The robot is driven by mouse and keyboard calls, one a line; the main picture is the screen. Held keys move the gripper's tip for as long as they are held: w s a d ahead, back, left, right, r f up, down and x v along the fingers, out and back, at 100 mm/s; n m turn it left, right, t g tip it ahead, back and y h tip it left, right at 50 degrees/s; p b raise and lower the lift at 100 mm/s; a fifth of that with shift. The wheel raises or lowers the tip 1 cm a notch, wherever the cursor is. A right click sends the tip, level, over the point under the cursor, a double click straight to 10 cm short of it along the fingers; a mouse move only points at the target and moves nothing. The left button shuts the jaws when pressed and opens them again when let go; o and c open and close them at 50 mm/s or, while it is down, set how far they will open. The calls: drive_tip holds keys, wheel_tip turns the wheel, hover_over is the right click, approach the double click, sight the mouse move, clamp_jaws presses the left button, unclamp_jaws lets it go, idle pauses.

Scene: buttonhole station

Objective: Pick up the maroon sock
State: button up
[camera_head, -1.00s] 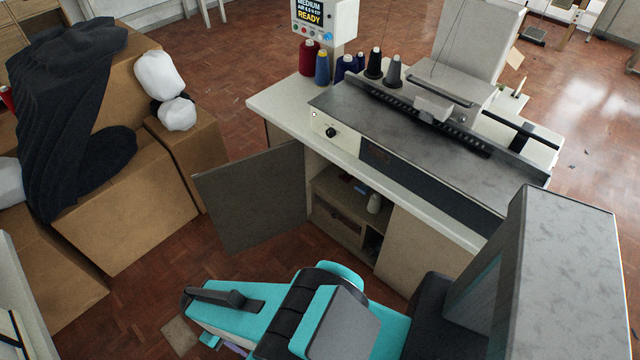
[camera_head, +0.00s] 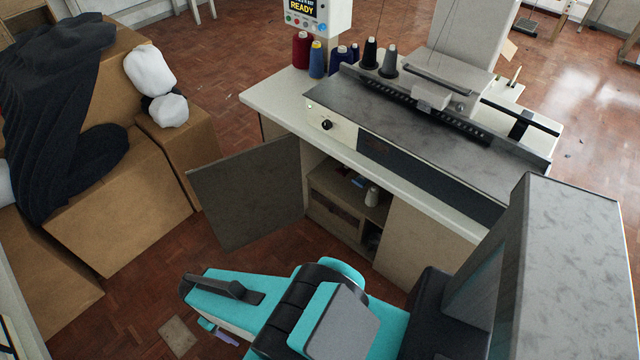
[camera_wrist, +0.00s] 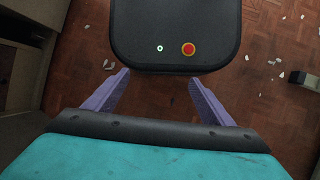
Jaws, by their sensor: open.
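No maroon sock can be made out in either view. My gripper (camera_wrist: 158,78) is open and empty in the wrist view, with its two purple fingers spread apart above the red-brown floor. In the head view only a little of my gripper (camera_head: 222,334) shows, low in the picture beneath my turquoise arm, left of the open cabinet.
A machine (camera_head: 420,135) stands on a white-topped cabinet with thread cones (camera_head: 302,50). Its grey door (camera_head: 248,192) hangs open; a pale cone (camera_head: 372,196) stands inside. Cardboard boxes (camera_head: 120,215) carry dark cloth (camera_head: 45,110) at left. Scraps (camera_wrist: 278,60) litter the floor.

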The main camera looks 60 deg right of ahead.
drive_tip(key=w+d+f+m+t+h+b, duration=0.15)
drive_tip(key=w+d+f+m+b, duration=0.3)
drive_tip(key=d, duration=0.75)
drive_tip(key=w+d+f+m+h+b, duration=0.25)
drive_tip(key=w+d+f+b, duration=0.2)
drive_tip(key=d+b, duration=0.55)
drive_tip(key=w+d+f+m+t+h+b, duration=0.15)
drive_tip(key=w+d+f+m+b, duration=0.3)
drive_tip(key=d, duration=0.95)
drive_tip(key=m+g+h+b, duration=0.2)
drive_tip(key=m+h+b, duration=0.6)
drive_tip(key=b, duration=1)
approach(340, 172)
drive_tip(key=shift+m+y, duration=0.25)
drive_tip(key=shift+y, duration=0.3)
drive_tip(key=shift+d+r+v, duration=0.1)
drive_tip(key=shift+r+v, duration=0.05)
drive_tip(key=shift+v, duration=0.75)
drive_tip(key=shift+d+r+v, duration=0.1)
drive_tip(key=shift+r+v, duration=0.1)
drive_tip(key=shift+v, duration=0.7)
drive_tip(key=shift+d+r+v, duration=0.1)
drive_tip(key=shift+r+v, duration=0.05)
drive_tip(key=shift+v, duration=0.75)
drive_tip(key=shift+w, duration=0.1)
drive_tip(key=shift+b+x, duration=0.95)
drive_tip(key=shift+x, duration=5.9)
drive_tip(key=shift+f, duration=0.1)
